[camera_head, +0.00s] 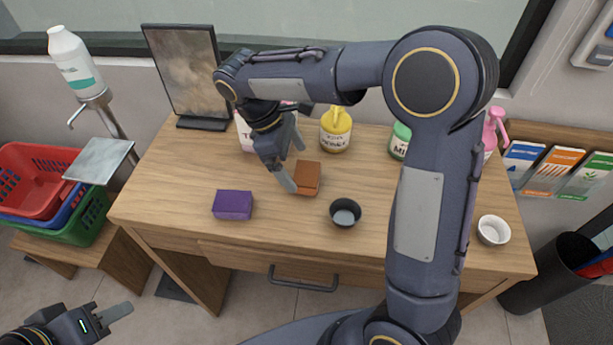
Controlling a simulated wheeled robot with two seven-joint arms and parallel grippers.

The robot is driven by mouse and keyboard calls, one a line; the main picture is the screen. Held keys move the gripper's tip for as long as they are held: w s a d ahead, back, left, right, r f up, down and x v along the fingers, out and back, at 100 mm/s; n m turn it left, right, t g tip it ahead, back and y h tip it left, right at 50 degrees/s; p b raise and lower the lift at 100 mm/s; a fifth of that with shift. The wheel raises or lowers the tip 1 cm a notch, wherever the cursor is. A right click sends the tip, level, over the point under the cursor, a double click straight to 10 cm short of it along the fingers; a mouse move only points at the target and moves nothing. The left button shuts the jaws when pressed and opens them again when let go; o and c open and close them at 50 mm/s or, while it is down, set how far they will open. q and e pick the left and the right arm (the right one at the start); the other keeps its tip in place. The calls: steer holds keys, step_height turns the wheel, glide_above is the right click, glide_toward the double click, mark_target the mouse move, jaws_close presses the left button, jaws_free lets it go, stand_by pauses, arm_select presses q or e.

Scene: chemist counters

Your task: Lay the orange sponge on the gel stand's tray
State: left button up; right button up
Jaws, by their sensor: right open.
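The orange sponge (308,175), a brown-orange block, lies on the wooden desk near its middle. My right gripper (296,168) is open just left of and above the sponge; one fingertip overlaps the sponge's left edge in the picture, and I cannot tell whether it touches. The gel stand's tray (99,161) is a bare grey metal plate left of the desk, below a white bottle with a teal band (75,62). My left gripper (112,316) is at the bottom left, away from the desk and partly cut off; its opening is unclear.
A purple sponge (233,205) lies left of the orange one, and a black bowl (345,213) stands to the right. A white bowl (493,230) sits at the right edge.

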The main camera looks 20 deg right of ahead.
mark_target(306, 173)
steer(key=x, duration=0.2)
steer(key=d+x, duration=0.1)
steer(key=x, duration=0.2)
steer(key=shift+c, duration=0.2)
steer(key=c, duration=1.1)
steer(key=shift+w+r, duration=0.1)
steer(key=shift+r, duration=0.1)
